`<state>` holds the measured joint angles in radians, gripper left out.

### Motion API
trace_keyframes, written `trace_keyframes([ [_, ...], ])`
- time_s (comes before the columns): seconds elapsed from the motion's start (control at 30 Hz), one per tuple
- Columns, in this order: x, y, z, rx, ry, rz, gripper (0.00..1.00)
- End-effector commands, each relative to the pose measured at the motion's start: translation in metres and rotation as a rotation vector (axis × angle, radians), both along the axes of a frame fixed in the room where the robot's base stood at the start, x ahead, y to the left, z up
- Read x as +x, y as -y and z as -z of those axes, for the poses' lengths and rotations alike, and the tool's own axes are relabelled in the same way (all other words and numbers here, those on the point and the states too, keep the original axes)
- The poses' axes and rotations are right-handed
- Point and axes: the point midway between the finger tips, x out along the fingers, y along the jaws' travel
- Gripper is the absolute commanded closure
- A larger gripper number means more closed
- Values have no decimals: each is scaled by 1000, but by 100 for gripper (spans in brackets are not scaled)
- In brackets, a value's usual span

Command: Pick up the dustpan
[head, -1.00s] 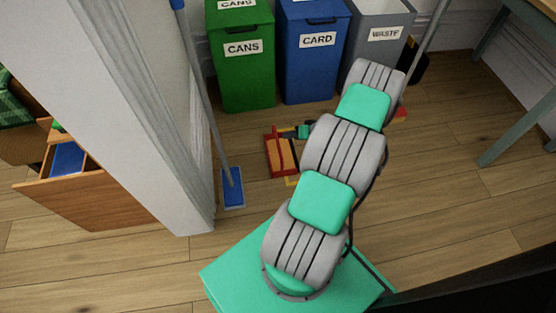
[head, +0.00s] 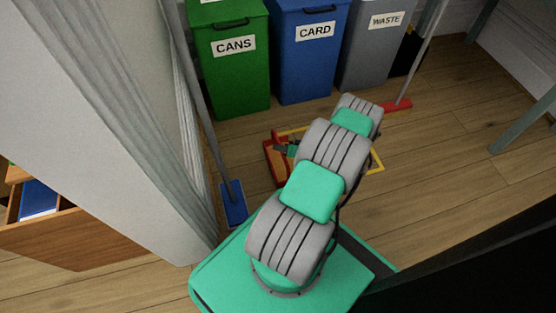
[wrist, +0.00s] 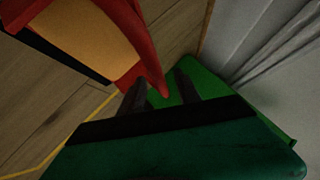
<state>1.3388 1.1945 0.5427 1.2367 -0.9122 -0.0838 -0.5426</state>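The dustpan (head: 268,163), red with a tan inside, is on the floor in front of the green bin, partly hidden by my arm in the head view. In the wrist view the dustpan (wrist: 138,45) fills the upper left, and its red part narrows to a tip near my fingers. My gripper (wrist: 163,90) has two dark fingers standing apart, with the red tip between or just in front of them. I cannot tell whether they touch it. In the head view my gripper (head: 281,149) is small and close over the dustpan.
Green (head: 233,70), blue (head: 308,60) and grey (head: 372,55) bins stand behind. A blue-headed mop (head: 233,205) leans at left by the white wall (head: 110,110). A red-headed broom (head: 396,105) stands at right. A yellow outline (head: 376,158) marks the floor.

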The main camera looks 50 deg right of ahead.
Motion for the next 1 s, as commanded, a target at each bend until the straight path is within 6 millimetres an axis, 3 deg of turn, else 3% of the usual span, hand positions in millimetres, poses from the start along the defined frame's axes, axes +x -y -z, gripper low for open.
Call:
trace_keyframes([
  [0.2, 30, -2, 28, -2, 0, 0, 60],
  [0.5, 38, -3, 28, -1, 0, -1, 61],
  [1.0, 38, -4, 28, -1, 0, -2, 100],
])
